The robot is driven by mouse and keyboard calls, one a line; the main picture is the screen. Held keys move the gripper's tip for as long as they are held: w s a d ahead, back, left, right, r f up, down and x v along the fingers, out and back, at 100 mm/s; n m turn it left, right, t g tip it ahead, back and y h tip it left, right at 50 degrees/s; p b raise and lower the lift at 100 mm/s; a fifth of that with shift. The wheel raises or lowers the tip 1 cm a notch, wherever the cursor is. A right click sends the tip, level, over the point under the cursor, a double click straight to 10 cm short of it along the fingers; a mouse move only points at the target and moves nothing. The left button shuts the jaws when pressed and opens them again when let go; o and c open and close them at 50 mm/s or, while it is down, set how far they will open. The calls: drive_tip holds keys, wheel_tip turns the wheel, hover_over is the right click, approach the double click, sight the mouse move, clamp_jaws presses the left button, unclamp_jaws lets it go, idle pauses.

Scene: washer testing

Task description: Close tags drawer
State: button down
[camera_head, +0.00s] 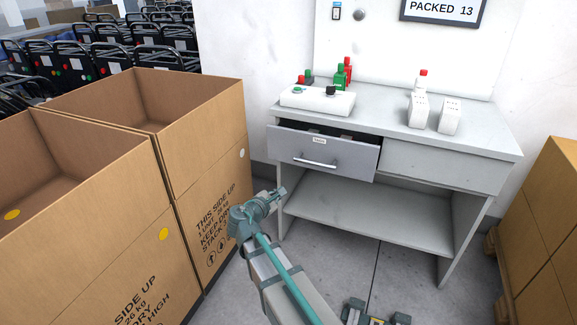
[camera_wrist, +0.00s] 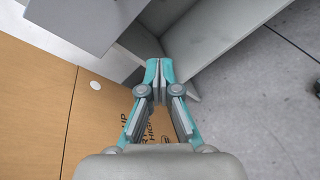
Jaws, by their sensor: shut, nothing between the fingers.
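The tags drawer (camera_head: 325,154) is a grey drawer with a bar handle (camera_head: 316,161) and a small label, on the left of the grey workbench. It is pulled partly out, and dark contents show over its top edge. My gripper (camera_head: 279,193) is below and left of the drawer front, apart from it, near the bench's left leg. In the wrist view my gripper (camera_wrist: 159,66) has its teal fingertips together with nothing between them. A grey panel, apparently the drawer (camera_wrist: 92,22), shows at the top left there. The handle is not visible in the wrist view.
Large open cardboard boxes (camera_head: 212,205) stand close to the left of my arm. On the bench top (camera_head: 385,128) are a white control box (camera_head: 317,100), red and green bottles and white cartons (camera_head: 449,116). More boxes (camera_head: 552,215) stand at right.

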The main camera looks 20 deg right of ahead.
wheel_tip(320, 180, up, 7)
drive_tip(key=w+a+n+t, duration=0.1)
drive_tip(key=w+n+t, duration=0.2)
drive_tip(key=n, duration=0.4)
drive_tip(key=n+b, duration=0.2)
approach(291, 146)
drive_tip(key=shift+h, duration=0.4)
drive_tip(key=x, duration=0.5)
drive_tip(key=shift+w+d+f, duration=0.15)
drive_tip(key=shift+w+f, duration=0.2)
drive_tip(key=shift+w, duration=0.05)
drive_tip(key=shift+w+d+r, duration=0.1)
drive_tip(key=shift+w+d, duration=0.35)
drive_tip(key=shift+w, duration=0.05)
